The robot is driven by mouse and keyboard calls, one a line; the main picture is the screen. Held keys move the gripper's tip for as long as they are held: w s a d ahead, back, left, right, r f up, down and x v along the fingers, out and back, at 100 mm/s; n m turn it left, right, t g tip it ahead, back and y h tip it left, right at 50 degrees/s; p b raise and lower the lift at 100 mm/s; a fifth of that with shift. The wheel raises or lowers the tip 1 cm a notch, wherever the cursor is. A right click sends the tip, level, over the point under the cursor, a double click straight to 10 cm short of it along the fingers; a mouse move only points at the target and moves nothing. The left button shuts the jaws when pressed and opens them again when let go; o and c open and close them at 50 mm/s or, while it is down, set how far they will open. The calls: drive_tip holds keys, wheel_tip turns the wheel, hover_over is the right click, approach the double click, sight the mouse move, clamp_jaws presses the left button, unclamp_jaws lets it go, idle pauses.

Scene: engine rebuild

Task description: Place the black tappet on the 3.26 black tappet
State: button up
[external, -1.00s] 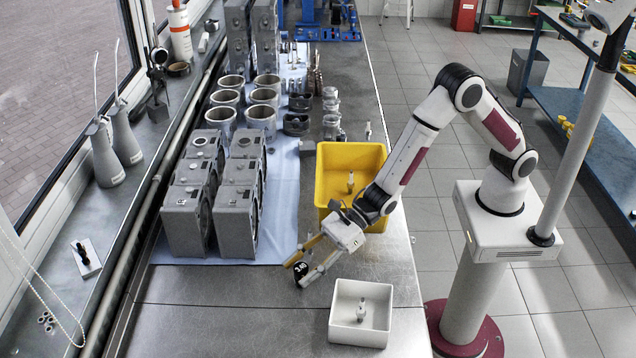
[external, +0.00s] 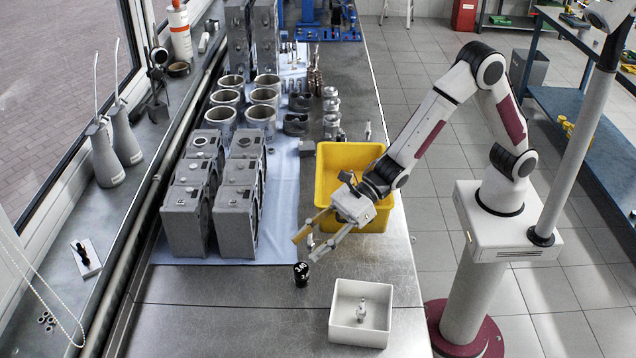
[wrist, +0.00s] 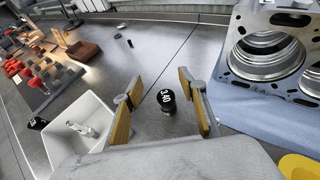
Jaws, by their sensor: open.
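A black tappet (external: 301,269) marked 3.40 stands upright on the metal bench, left of the white tray. A second label line shows below it in the external view, so it appears to sit on another black tappet (external: 303,280), whose number I cannot read. In the wrist view the 3.40 tappet (wrist: 166,97) shows its label beyond my fingertips, with a dark lower part beneath it. My gripper (external: 304,248) is open and empty, above and slightly behind the tappets. In the wrist view its two yellow-padded fingers (wrist: 157,86) are spread apart.
The white tray (external: 334,318) holds a small metal part. The yellow bin (external: 350,154) stands behind my gripper. Grey engine blocks (external: 236,222) stand on the blue cloth to the left. Another dark labelled piece (wrist: 38,123) shows beside the tray. Bench around the tappets is clear.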

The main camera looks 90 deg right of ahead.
drive_tip(key=shift+r, duration=0.55)
idle(0.5)
drive_tip(key=s+d+r+m+g+h, duration=0.1)
drive_tip(key=s+d+r+m+h, duration=0.35)
drive_tip(key=d+m, duration=0.6)
drive_tip(key=s+d+r+m+h, duration=0.1)
drive_tip(key=s+d+r+m, duration=0.5)
drive_tip(key=d+m, duration=0.45)
drive_tip(key=s+d+f+m+g, duration=0.1)
drive_tip(key=s+d+m, duration=0.2)
drive_tip(key=s+m, duration=0.4)
drive_tip(key=s+d+f+m+g+h, duration=0.1)
drive_tip(key=s+d+m, duration=0.3)
drive_tip(key=s+m, duration=0.3)
drive_tip(key=s+d+f+m+g+h, duration=0.1)
drive_tip(key=s+d+m, duration=0.3)
drive_tip(key=s+m, duration=0.4)
drive_tip(key=s+g, duration=0.1)
drive_tip(key=s, duration=0.5)
drive_tip(key=shift+d, duration=0.15)
